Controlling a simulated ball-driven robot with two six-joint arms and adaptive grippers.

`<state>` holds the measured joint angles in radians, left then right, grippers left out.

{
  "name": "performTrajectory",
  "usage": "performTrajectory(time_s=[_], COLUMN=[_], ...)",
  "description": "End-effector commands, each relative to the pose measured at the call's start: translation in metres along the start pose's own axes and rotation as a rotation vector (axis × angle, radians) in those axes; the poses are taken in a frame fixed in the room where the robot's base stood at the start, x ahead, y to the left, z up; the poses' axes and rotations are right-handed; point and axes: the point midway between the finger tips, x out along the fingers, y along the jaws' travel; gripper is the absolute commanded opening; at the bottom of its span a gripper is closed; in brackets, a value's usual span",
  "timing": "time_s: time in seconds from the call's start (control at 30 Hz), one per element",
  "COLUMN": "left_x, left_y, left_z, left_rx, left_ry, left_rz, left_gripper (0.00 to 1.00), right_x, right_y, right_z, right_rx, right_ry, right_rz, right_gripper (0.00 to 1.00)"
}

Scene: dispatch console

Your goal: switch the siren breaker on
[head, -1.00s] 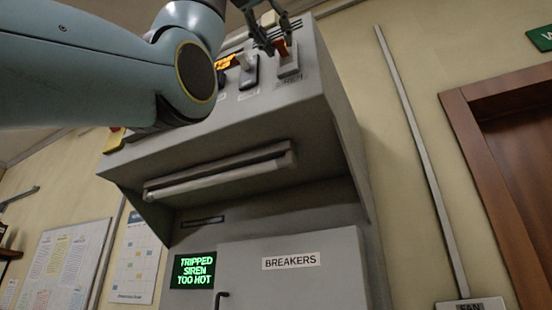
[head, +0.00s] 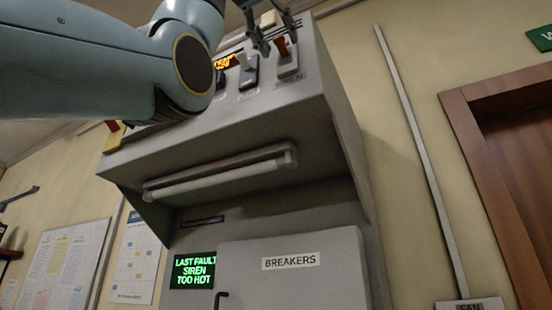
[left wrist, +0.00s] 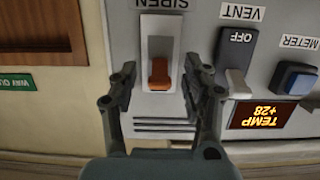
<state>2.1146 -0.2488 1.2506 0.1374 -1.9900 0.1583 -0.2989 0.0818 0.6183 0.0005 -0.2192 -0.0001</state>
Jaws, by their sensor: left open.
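The siren breaker (head: 281,47) is an orange-red lever on a pale plate, high on the grey console's sloping panel. In the left wrist view, which is upside down, the siren breaker (left wrist: 160,74) sits under the SIREN label. My left gripper (head: 277,36) is open at the top of the head view. In the wrist view my left gripper (left wrist: 158,82) has one finger on each side of the lever, with gaps visible and nothing held. The green-lettered screen (head: 195,271) reads LAST FAULT SIREN TOO HOT. My right gripper is not in view.
Beside the siren breaker are the VENT switch (left wrist: 236,82), showing OFF, a blue METER button (left wrist: 297,80) and an orange TEMP display (left wrist: 261,115) reading +28. The BREAKERS door (head: 330,285) is shut.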

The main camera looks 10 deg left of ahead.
Motion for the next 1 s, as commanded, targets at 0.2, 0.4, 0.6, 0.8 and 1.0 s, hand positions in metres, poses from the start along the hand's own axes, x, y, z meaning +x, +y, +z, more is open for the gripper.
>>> performTrajectory(time_s=[0.2,0.4,0.6,0.8,1.0], left_x=[-0.008,-0.015,-0.019,-0.021,-0.022], left_y=[0.0,0.0,0.0,0.0,-0.001], left_z=[-0.029,-0.059,-0.081,-0.091,-0.094], left_rx=[0.0,0.0,0.0,0.001,-0.001], left_ry=[0.0,0.0,-0.001,0.001,0.001], left_rz=[-0.002,-0.002,-0.002,0.0,0.0], left_gripper=[0.48,0.48,0.48,0.48,0.48], right_x=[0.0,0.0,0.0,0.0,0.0], right_y=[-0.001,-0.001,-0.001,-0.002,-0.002], right_z=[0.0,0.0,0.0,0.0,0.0], right_rx=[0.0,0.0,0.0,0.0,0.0], right_ry=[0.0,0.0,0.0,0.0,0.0], right_rz=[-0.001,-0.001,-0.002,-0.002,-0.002], right_gripper=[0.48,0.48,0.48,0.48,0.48])
